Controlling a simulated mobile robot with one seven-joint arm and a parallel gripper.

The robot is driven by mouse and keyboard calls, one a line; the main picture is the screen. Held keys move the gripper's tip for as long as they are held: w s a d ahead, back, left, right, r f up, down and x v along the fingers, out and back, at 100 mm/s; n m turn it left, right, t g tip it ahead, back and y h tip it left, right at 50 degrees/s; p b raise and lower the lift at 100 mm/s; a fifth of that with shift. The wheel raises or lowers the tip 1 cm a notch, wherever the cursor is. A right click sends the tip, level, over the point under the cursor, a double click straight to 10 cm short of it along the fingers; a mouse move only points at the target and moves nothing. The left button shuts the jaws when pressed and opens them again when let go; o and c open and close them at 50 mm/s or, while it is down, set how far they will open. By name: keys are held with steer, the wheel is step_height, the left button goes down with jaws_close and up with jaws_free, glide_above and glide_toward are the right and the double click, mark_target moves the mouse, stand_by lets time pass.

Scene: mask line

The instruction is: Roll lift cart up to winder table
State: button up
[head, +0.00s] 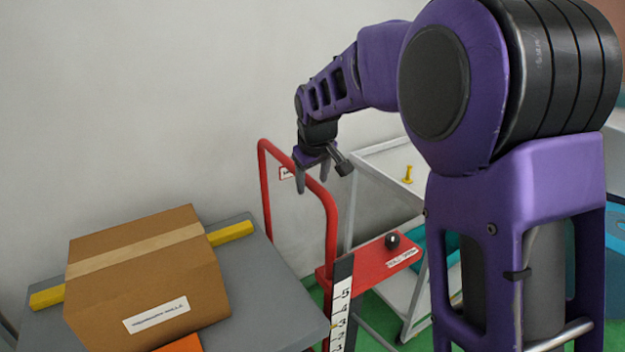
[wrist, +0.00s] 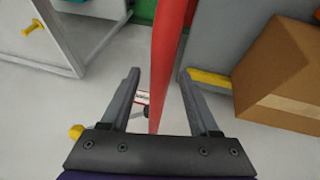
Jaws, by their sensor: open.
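The lift cart has a red push handle (head: 331,225) and a grey platform (head: 275,295) carrying a cardboard box (head: 150,275). My gripper (head: 312,186) is open at the handle's top bar in the head view. In the wrist view the red handle (wrist: 170,60) runs between the two spread fingers of my gripper (wrist: 160,75). Gaps show beside the bar, and I cannot tell whether either finger touches it. I cannot identify the winder table with certainty; a blue surface (head: 616,225) shows at the right edge, partly behind my arm.
A red shelf (head: 360,268) with a black knob (head: 391,240) and a numbered scale (head: 342,300) sit by the handle. A white rack (head: 385,160) with a yellow peg (head: 408,174) stands close on the right. The wall is behind. Green floor shows below.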

jaws_close()
stand_by(1.3)
